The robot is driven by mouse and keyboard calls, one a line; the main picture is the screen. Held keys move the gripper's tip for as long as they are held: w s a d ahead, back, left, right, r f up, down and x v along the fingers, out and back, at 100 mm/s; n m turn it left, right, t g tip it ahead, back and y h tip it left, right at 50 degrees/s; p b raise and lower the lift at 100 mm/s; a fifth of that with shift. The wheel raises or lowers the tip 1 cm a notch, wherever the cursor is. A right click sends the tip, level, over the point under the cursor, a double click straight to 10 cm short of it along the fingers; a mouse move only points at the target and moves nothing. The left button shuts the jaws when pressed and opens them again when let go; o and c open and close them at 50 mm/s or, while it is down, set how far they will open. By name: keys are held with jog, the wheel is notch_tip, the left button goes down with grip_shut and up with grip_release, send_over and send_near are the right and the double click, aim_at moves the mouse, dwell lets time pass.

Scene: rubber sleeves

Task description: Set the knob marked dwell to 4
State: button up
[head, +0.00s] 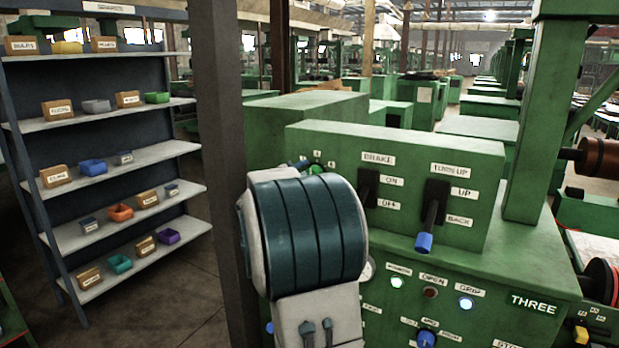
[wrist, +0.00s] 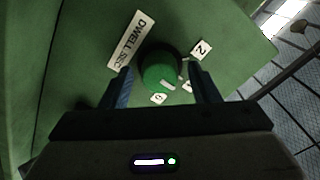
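The dwell knob (wrist: 160,70) is green with a dark base and sits on the green panel beside a plate reading DWELL SEC (wrist: 128,40). A pale mark on the knob points to its lower right in the wrist view. It lies between a small tag that looks like 0 (wrist: 158,98) and a tag mostly hidden by a finger. A tag reading 2 (wrist: 200,50) is at the upper right. My gripper (wrist: 160,78) is open, its fingers on either side of the knob with gaps showing. In the head view my arm partly hides the green knob (head: 316,169).
The same machine carries a brake lever (head: 368,188), a blue-tipped lever (head: 424,242) and lit buttons (head: 466,303) below. A dark post (head: 222,130) stands left of my arm. Shelves (head: 110,160) with labelled bins are further left.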

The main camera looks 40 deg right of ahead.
jog(key=shift+a, duration=0.1)
jog(key=b+v, duration=0.2)
jog(key=v, duration=1.1)
jog(key=shift+a+b, duration=0.3)
jog(key=shift+b, duration=0.1)
